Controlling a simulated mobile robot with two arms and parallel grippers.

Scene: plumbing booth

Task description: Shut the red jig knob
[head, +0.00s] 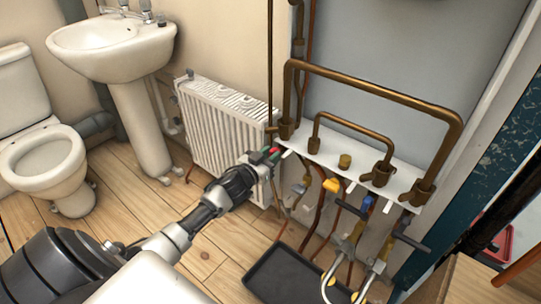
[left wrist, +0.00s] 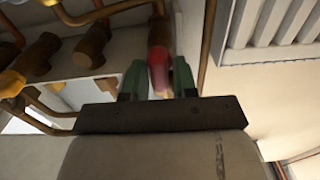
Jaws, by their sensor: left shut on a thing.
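The red jig knob (left wrist: 158,68) shows in the left wrist view between the two green fingertips of my left gripper (left wrist: 158,82). The gripper is shut on the knob. In the head view my left gripper (head: 268,157) reaches in from the left to the left end of the white jig shelf (head: 330,149). A small patch of the red knob (head: 274,150) shows at the fingertips there; most of it is hidden. My right gripper is not in view.
A yellow knob (head: 330,185) and a blue knob (head: 366,203) hang under the shelf to the right. Brown pipes (head: 375,90) rise above it. A radiator (head: 222,120) stands close behind my left arm. A black tray (head: 290,275) lies on the floor.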

